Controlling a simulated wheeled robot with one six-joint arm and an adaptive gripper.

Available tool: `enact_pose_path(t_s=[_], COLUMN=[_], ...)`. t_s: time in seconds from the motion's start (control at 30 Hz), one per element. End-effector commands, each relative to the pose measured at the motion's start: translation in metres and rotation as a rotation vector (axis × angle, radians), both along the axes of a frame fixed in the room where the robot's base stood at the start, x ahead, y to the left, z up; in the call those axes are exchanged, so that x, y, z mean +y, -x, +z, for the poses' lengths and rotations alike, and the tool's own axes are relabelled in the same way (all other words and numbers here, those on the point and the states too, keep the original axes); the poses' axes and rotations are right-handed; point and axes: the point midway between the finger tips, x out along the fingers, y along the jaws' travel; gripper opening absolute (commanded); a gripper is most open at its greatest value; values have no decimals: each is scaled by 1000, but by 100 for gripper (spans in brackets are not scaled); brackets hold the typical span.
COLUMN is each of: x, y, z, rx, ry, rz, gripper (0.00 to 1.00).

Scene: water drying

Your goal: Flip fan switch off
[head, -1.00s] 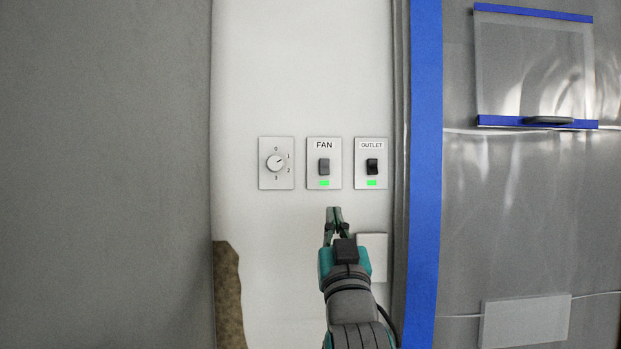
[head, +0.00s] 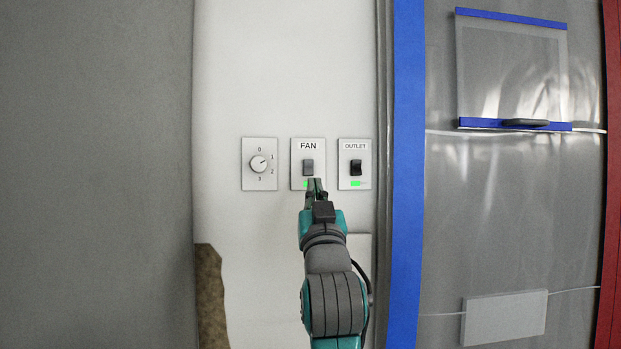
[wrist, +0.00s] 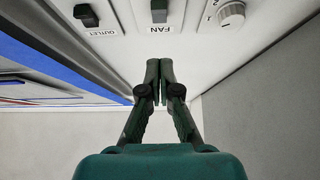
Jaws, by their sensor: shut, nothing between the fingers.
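The fan switch (head: 308,167) is a grey rocker on a white plate (head: 299,184) labelled FAN, with a green light partly hidden behind my gripper. My gripper (head: 315,181) is shut and empty, at the lower edge of the FAN plate, just below the rocker. In the wrist view, which shows the plates upside down, my gripper (wrist: 160,64) has its fingertips together, and the fan switch (wrist: 159,10) is just beyond them. I cannot tell whether the tips touch the plate.
A plate labelled OUTLET with a dark switch (head: 356,167) and a lit green light is to the right. A numbered dial (head: 258,164) is to the left. A blue strip (head: 408,170) edges the panel on the right. A grey wall (head: 95,170) fills the left.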

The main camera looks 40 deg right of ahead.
Motion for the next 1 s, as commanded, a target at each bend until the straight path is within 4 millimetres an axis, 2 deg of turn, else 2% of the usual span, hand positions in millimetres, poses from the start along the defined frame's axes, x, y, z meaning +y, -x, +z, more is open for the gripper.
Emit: enact_pose_path(t_s=[0.27, 0.5, 0.7, 1.0], x=[-24, -41, -46, -46], y=[-35, -60, -67, -68], z=[31, 24, 23, 23], rx=[0, 1, 0, 0], ry=[1, 0, 1, 0], rz=[-2, -1, -1, 0], gripper=[0, 0, 0, 0])
